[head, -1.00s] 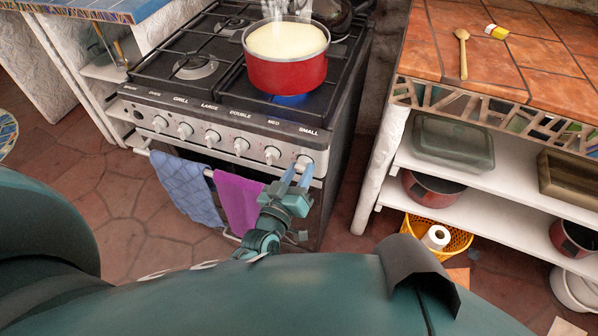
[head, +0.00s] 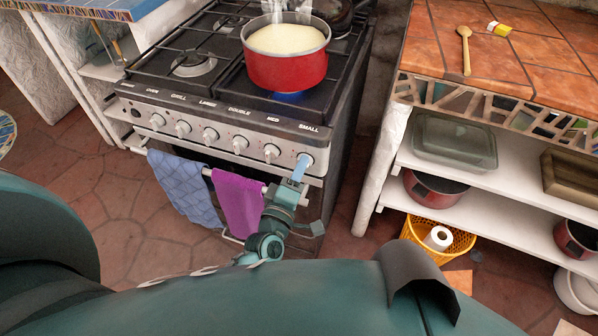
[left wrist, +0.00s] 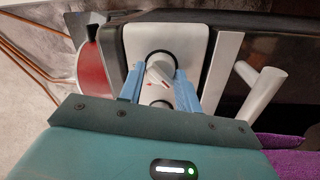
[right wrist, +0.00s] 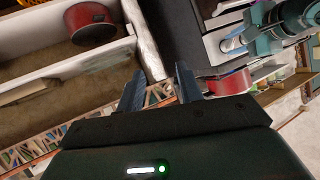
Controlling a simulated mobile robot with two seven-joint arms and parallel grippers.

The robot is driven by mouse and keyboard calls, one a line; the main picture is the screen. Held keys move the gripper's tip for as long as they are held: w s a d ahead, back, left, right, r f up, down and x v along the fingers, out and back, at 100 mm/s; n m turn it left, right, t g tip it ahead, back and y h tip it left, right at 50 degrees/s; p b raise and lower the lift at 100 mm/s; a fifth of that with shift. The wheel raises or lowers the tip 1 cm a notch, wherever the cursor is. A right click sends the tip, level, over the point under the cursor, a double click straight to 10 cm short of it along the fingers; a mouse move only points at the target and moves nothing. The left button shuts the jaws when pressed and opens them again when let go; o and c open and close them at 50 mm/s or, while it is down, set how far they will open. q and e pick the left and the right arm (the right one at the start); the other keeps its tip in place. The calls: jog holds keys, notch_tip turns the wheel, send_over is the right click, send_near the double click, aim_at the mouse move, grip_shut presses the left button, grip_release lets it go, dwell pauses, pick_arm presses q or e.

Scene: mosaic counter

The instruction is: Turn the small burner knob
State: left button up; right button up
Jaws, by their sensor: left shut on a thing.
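The small burner knob (head: 306,158) is a round white knob at the right end of the stove's front panel, below the label SMALL. My left gripper (head: 299,170) is shut on it. In the left wrist view the knob (left wrist: 159,70) sits between the two blue fingers (left wrist: 158,88), its bar tilted diagonally. My right gripper (right wrist: 160,88) is open and empty in the right wrist view, and it is out of the head view.
A red pot (head: 286,72) with pale contents steams over a blue flame on the stove. A blue towel (head: 184,187) and a purple towel (head: 238,203) hang on the oven rail. A tiled counter (head: 440,40) with shelves stands at right.

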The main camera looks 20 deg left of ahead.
pick_arm(q)
jog(key=shift+w+n, duration=0.1)
jog(key=shift+n, duration=0.7)
pick_arm(e)
jog(key=shift+d+r, duration=0.1)
jog(key=shift+r, duration=0.2)
pick_arm(q)
jog(key=o, duration=1)
jog(key=shift+c, duration=0.2)
pick_arm(e)
jog(key=shift+f, duration=0.15)
pick_arm(q)
jog(key=shift+f, duration=0.1)
pick_arm(e)
jog(key=shift+s, duration=0.1)
